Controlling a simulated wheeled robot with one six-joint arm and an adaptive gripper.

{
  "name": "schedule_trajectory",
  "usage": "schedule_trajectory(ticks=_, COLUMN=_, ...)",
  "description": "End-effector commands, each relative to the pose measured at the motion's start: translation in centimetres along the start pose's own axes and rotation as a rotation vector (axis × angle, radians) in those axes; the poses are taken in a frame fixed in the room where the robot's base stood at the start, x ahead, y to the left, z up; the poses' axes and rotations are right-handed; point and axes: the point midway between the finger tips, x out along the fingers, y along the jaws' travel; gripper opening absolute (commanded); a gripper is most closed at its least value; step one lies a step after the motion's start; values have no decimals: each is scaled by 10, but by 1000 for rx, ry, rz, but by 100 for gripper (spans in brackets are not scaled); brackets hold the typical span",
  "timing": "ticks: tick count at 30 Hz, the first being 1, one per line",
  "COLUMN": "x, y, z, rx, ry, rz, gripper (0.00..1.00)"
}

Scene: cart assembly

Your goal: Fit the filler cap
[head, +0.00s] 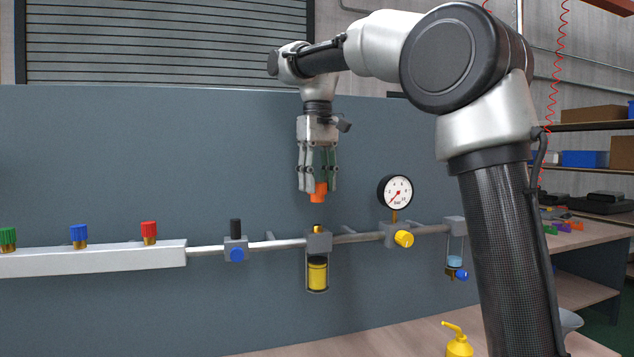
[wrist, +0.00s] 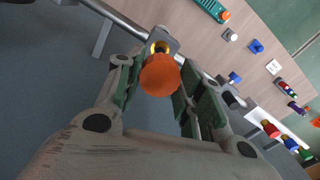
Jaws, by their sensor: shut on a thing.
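An orange filler cap (head: 318,191) is held between the fingers of my gripper (head: 318,186), pointing down. In the wrist view the orange cap (wrist: 160,75) sits between the green-padded fingertips of my gripper (wrist: 155,85). The lubricator (head: 317,272) hangs on the pipe below, a clear bowl with yellow oil in it. Its grey top block (head: 319,242) carries a small yellow filler port (head: 318,228). The cap is above this port and apart from it in the head view. In the wrist view the cap partly hides the yellow port (wrist: 160,47).
A pressure gauge (head: 395,191) with a yellow knob (head: 403,239) stands close on the right. A valve with a blue knob (head: 236,254) is on the left. A manifold (head: 95,260) bears coloured knobs. A yellow oil can (head: 458,346) stands on the bench in front.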

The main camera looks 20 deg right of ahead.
Motion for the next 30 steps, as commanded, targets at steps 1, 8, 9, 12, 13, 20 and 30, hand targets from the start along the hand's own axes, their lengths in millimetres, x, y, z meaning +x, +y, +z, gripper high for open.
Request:
schedule_trajectory(ticks=1, x=2, y=0, z=0, rx=0, ry=-1, rz=0, gripper=14)
schedule_trajectory(ticks=8, x=22, y=0, z=0, rx=0, ry=-3, rz=0, gripper=14)
schedule_trajectory(ticks=9, x=26, y=0, z=0, rx=0, ry=-2, rz=0, gripper=14)
schedule_trajectory(ticks=12, x=34, y=0, z=0, rx=0, ry=-1, rz=0, gripper=14)
schedule_trajectory(ticks=13, x=37, y=0, z=0, rx=0, ry=-2, rz=0, gripper=14)
schedule_trajectory(ticks=20, x=45, y=0, z=0, rx=0, ry=0, rz=0, gripper=14)
schedule_trajectory(ticks=30, x=45, y=0, z=0, rx=0, ry=0, rz=0, gripper=14)
